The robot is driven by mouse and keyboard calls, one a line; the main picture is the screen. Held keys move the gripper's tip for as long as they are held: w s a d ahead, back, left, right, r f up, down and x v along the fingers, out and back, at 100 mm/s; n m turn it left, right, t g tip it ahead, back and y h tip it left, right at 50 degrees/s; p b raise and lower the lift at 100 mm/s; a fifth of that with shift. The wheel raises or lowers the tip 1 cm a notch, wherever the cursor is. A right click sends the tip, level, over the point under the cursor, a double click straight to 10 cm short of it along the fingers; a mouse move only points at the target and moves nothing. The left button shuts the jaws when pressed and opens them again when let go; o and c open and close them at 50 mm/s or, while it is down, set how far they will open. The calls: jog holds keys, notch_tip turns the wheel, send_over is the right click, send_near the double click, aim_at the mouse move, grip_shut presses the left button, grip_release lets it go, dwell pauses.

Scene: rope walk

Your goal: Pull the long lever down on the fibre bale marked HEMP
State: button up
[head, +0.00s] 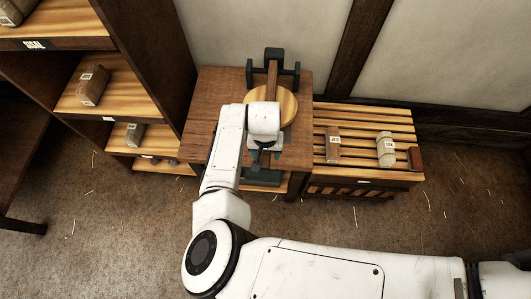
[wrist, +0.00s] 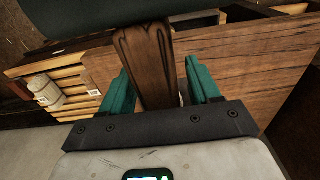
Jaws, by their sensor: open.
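In the wrist view a brown wooden lever (wrist: 148,62) stands between the two green fingers of my gripper (wrist: 157,75). The fingers are open, with a gap showing beside the lever. A dark green rounded bar (wrist: 120,12) crosses the top of that view. In the head view a brown wooden bar (head: 272,78) rises in a dark green bracket (head: 274,64) at the back of a wooden table, beside a round pale wooden disc (head: 288,107). My arm covers much of this and hides the fingertips there. I cannot read a HEMP mark.
A shelf (head: 50,43) marked SISAL with wrapped bundles stands left. Open floor lies in front.

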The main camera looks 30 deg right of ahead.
notch_tip(320, 180, up, 9)
jog(key=shift+s+a+f, duration=0.15)
